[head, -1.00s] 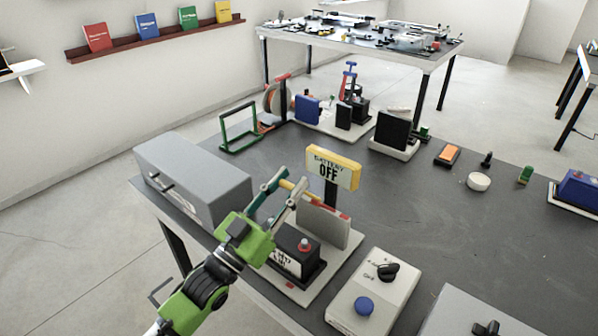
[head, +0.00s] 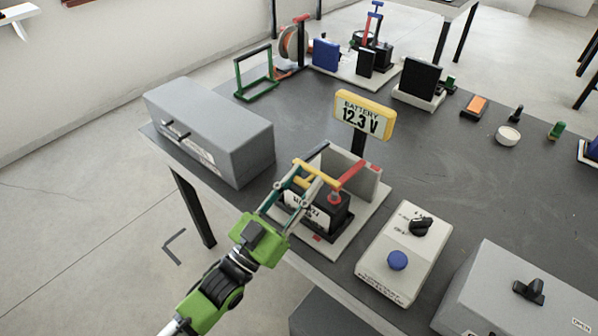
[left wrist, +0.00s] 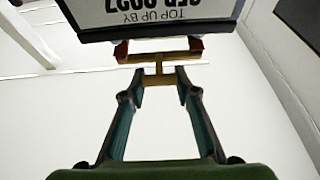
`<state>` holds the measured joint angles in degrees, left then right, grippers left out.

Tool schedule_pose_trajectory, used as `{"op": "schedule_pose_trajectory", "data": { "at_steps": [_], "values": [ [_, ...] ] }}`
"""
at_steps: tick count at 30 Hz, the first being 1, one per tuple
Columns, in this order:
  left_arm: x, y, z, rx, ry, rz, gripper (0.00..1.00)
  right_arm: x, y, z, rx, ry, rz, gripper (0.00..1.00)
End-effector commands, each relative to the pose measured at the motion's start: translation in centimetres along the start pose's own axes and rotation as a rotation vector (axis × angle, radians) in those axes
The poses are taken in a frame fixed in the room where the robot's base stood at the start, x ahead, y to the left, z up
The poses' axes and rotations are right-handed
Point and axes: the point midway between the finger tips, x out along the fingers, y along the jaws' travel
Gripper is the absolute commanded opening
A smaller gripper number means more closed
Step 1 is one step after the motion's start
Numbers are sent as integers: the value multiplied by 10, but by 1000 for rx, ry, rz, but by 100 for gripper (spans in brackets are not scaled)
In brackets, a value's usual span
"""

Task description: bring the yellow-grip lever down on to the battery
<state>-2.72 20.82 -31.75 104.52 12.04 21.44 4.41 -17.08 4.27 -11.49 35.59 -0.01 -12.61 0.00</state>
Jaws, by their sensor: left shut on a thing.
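The lever's yellow grip (head: 316,177) is a T-shaped bar, and its red arm (head: 349,177) slopes down to the battery's top. The black battery (head: 336,214) with a white label stands on a pale base in front of a grey upright panel. Its sign (head: 362,115) reads "BATTERY 12.3 V". My left gripper (head: 302,183) is shut on the yellow grip at the battery's near left side. In the left wrist view the yellow grip (left wrist: 160,58) has its stem between the fingertips, with the battery's label (left wrist: 150,12) beyond. Exact contact between arm and battery is partly hidden.
A grey box (head: 210,130) stands to the left of the battery. A pale control box (head: 402,255) with a black knob and blue button is at its right. Another grey box (head: 520,290) is at lower right.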

Motion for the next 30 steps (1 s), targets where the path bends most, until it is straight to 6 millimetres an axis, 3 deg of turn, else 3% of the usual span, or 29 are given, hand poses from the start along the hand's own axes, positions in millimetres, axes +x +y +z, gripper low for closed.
{"op": "schedule_pose_trajectory", "data": {
  "at_steps": [1, 15, 16, 17, 30],
  "values": [
    [-3, 1, 8, -1, -16, -1, 0, 1, 2, 1, -1, -1, 2, 40],
    [-4, 2, 8, 0, -16, -1, 0, 1, 6, 3, -3, -4, 7, 40],
    [-4, 2, 8, 0, -16, 0, 36, 1, 6, 3, -3, -4, 7, 40],
    [-4, 2, 8, 0, -15, 0, 43, 1, 6, 4, -3, -4, 7, 40],
    [-9, 2, 5, 1, -7, -1, 46, 1, 4, 5, -1, -6, 4, 40]
  ]
}}
